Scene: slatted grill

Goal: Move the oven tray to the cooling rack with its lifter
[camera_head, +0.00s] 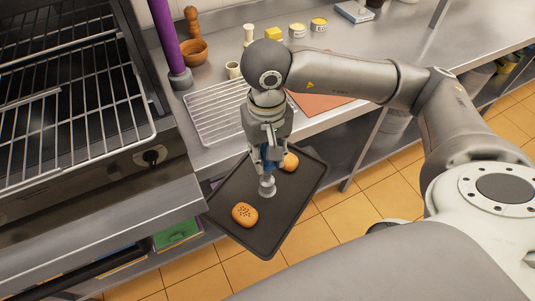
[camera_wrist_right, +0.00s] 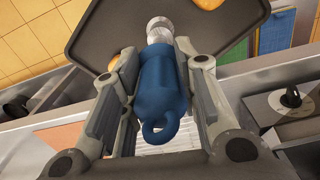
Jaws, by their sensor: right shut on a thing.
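The dark oven tray (camera_head: 285,212) hangs in front of the counter edge, partly over the tiled floor, with two buns on it: one bun (camera_head: 244,214) near its left corner, the other (camera_head: 290,161) partly behind my gripper. The lifter has a blue handle (camera_wrist_right: 163,90) and a round metal foot (camera_head: 267,187) that meets the tray's middle. My right gripper (camera_head: 267,148) is shut on the blue handle, above the tray; its fingers flank the handle in the wrist view (camera_wrist_right: 157,62). The wire cooling rack (camera_head: 213,110) lies on the counter, partly hidden by my right arm. My left gripper is out of view.
A grill with wire grates (camera_head: 70,115) stands at the left, its knob (camera_head: 151,157) close to the tray. A reddish-brown board (camera_head: 318,102) lies right of the rack. A mortar (camera_head: 195,50), a purple cylinder (camera_head: 166,38) and small tins (camera_head: 297,30) stand behind.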

